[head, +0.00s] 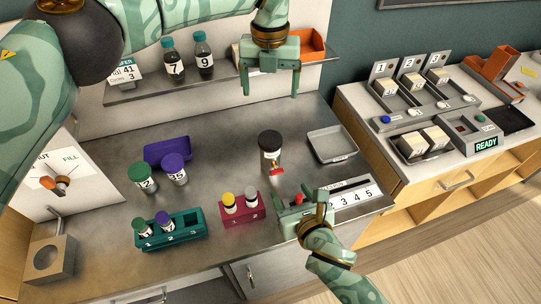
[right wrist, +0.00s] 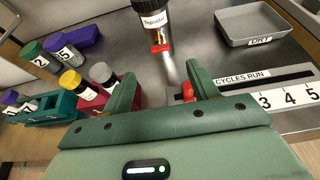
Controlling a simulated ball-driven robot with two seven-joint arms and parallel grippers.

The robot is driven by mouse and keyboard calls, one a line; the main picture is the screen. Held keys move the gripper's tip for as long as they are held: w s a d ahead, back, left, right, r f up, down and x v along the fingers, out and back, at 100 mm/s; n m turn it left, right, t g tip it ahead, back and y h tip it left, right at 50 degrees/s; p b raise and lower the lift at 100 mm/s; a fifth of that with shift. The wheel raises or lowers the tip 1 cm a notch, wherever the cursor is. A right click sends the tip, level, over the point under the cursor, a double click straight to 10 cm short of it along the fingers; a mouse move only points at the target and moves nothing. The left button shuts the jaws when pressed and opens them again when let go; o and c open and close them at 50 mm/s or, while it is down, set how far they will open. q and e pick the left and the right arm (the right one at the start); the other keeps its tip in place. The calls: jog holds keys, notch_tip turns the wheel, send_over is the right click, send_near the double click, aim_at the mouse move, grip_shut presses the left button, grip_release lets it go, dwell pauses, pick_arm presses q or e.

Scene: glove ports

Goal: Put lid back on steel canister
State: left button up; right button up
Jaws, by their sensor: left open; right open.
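A dark, black-topped canister (head: 270,141) with a white label stands upright mid-counter. A red piece (head: 277,170) shows low on its front. Its lower part also shows in the right wrist view (right wrist: 153,20), with its top cut off. My left gripper (head: 270,90) is open and empty, above and behind the canister. My right gripper (head: 301,200) is open at the counter's front, nearer than the canister; its fingers also show in the wrist view (right wrist: 160,75).
A red knob (right wrist: 188,91) sits by the right gripper's fingers, on the "CYCLES RUN" strip (right wrist: 250,82). A grey tray (head: 332,146) lies right of the canister. Numbered vials, a teal rack (head: 185,236) and a magenta rack (head: 240,210) stand left. A shelf (head: 225,76) runs behind.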

jog(key=v, duration=0.4)
dwell(0.6)
